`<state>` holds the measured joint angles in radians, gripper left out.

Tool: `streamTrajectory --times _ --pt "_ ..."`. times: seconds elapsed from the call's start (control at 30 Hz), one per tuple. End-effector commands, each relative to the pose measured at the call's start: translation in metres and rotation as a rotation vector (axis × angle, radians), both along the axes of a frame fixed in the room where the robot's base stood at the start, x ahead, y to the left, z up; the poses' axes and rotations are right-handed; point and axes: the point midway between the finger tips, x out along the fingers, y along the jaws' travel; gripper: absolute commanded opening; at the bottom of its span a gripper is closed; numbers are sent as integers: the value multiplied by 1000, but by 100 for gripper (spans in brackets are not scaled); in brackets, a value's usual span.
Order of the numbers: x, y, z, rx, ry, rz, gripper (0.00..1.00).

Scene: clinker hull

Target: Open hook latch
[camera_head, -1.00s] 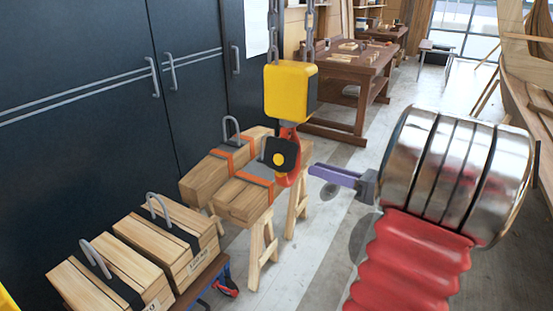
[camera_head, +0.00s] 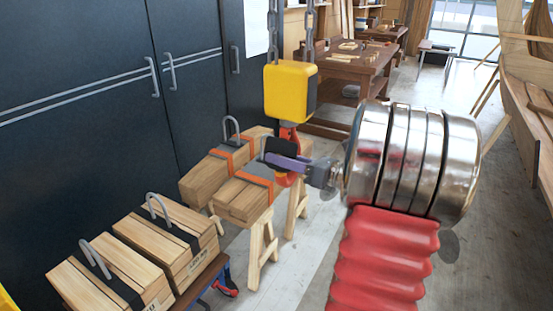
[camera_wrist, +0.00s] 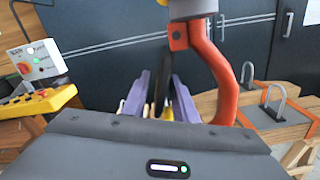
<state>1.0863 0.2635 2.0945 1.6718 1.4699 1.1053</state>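The orange hook (camera_head: 288,134) hangs below the yellow hoist block (camera_head: 290,88) on chains. In the wrist view the hook (camera_wrist: 222,78) curves down just right of my fingers. The dark hook latch (camera_head: 279,146) is largely hidden behind my gripper in the head view. In the wrist view the latch (camera_wrist: 162,88) shows as a thin dark upright plate between my two purple fingers. My gripper (camera_head: 270,160) comes in from the right at the hook's height. In the wrist view my gripper (camera_wrist: 160,95) is open, its fingers on either side of the latch, with narrow gaps visible.
Dark cabinets (camera_head: 80,80) line the left. A yellow control box (camera_wrist: 40,103) shows in the wrist view.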

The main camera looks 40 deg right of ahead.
Motion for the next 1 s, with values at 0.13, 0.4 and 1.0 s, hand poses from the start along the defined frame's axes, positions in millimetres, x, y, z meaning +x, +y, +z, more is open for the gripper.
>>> streamTrajectory --times 0.13,0.4,1.0 --pt "6 2 0 0 -1 0 26" --pt "7 3 0 0 -1 0 26" --pt "7 3 1 0 -2 2 0"
